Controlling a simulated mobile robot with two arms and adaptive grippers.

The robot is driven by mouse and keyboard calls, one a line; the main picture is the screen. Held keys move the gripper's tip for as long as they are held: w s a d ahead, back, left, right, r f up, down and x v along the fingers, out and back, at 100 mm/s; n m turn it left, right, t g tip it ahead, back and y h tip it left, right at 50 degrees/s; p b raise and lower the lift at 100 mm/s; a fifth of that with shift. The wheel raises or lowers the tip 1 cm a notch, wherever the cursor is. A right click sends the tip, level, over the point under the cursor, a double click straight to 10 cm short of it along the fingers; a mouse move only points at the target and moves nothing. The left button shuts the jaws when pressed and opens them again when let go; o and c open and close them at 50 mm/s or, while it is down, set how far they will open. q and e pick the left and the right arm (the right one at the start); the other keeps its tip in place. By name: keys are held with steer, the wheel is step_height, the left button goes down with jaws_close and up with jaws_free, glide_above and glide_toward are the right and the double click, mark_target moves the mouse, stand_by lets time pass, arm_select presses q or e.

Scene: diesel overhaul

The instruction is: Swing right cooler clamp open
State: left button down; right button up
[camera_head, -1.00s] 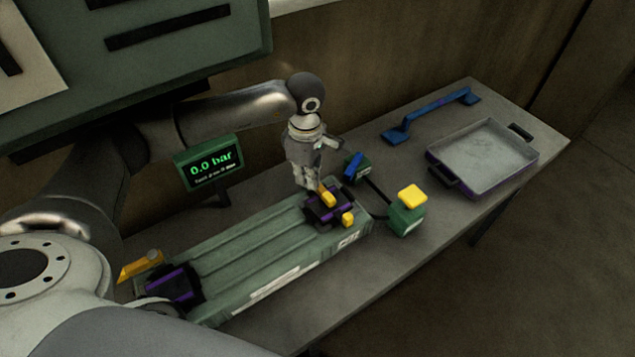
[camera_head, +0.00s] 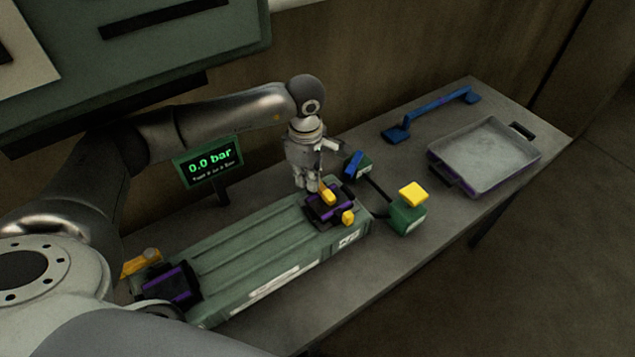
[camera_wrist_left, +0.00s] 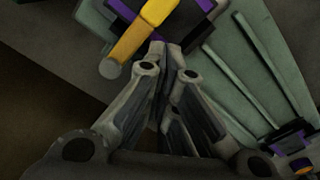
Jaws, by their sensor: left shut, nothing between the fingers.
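The green ribbed cooler (camera_head: 255,250) lies on the bench. The right cooler clamp (camera_head: 320,209), black and purple with a yellow lever (camera_head: 327,195), sits at its right end. My left gripper (camera_head: 308,187) is shut and empty, pointing down just left of that clamp. In the left wrist view my shut fingertips (camera_wrist_left: 165,48) are close beside the yellow lever (camera_wrist_left: 145,30); I cannot tell whether they touch. The left clamp (camera_head: 172,286) is at the cooler's other end, with its yellow lever (camera_head: 140,263) sticking out to the left. My right gripper is not in view.
A gauge display (camera_head: 208,163) reading 0.0 bar stands behind the cooler. Right of the clamp are a green block with a yellow top (camera_head: 412,195) and a small blue-handled part (camera_head: 354,165). Farther right are a blue handle bar (camera_head: 430,115) and a tray (camera_head: 431,157).

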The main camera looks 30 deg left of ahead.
mark_target(323, 186)
arm_select(q)
steer(key=shift+f+b, duration=1.85)
steer(key=shift+f, duration=0.25)
steer(key=shift+r, duration=0.2)
steer(key=shift+w+d, duration=0.2)
steer(key=shift+w, duration=0.05)
steer(key=shift+w+d+b, duration=0.45)
steer(key=shift+d+b, duration=0.1)
steer(key=shift+d, duration=0.1)
steer(key=shift+w+d+b, duration=0.3)
steer(key=shift+w+b, duration=0.1)
steer(key=shift+w+d, duration=0.2)
steer(key=shift+w, duration=0.1)
